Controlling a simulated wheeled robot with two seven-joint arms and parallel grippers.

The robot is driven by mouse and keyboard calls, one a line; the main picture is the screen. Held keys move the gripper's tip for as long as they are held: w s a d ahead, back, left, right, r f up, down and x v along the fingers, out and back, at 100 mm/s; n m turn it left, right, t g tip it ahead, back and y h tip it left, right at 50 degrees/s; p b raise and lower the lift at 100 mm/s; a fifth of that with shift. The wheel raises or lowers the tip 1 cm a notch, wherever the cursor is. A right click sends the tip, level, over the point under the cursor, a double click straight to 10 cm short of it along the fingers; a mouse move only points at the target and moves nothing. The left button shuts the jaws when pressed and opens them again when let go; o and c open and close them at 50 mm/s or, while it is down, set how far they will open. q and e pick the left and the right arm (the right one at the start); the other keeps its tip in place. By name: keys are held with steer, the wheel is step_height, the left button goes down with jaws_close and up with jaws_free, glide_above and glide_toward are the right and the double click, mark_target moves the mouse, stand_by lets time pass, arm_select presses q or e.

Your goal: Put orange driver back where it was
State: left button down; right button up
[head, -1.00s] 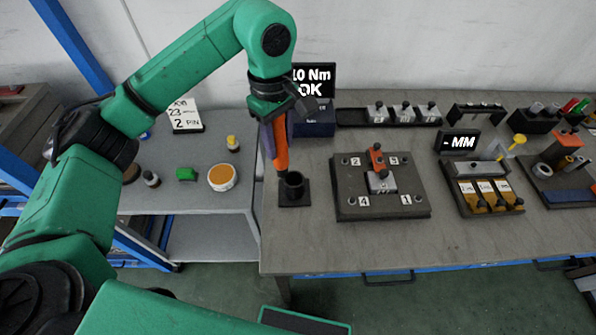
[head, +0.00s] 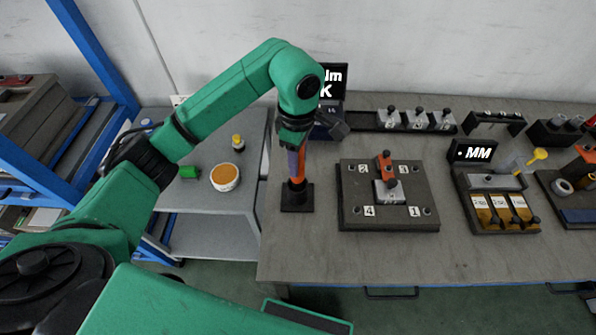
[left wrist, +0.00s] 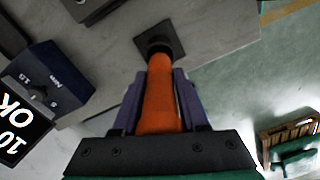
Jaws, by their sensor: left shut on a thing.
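The orange driver (head: 297,165) is upright in my left gripper (head: 293,160). The gripper is shut on the driver's handle. The driver's lower end is at the black holder (head: 297,203) on the bench, and the tip is hidden inside or behind the holder's collar. In the left wrist view the orange driver (left wrist: 159,100) lies between the two purple fingers of the gripper (left wrist: 160,105). Its far end meets the round collar of the black holder (left wrist: 165,48). My right gripper does not show.
A dark fixture plate (head: 388,215) with numbered corners stands right of the holder. A blue torque display box (left wrist: 45,88) is close behind the gripper. A lower grey side table (head: 210,206) is at left with small parts. The bench front (head: 330,250) is clear.

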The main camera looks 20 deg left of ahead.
arm_select(q)
step_height(320, 180, down, 5)
steer(key=shift+r+p, duration=0.1)
steer(key=shift+p, duration=0.5)
steer(key=shift+f, duration=0.45)
steer(key=shift+c, duration=2.2)
jaws_free()
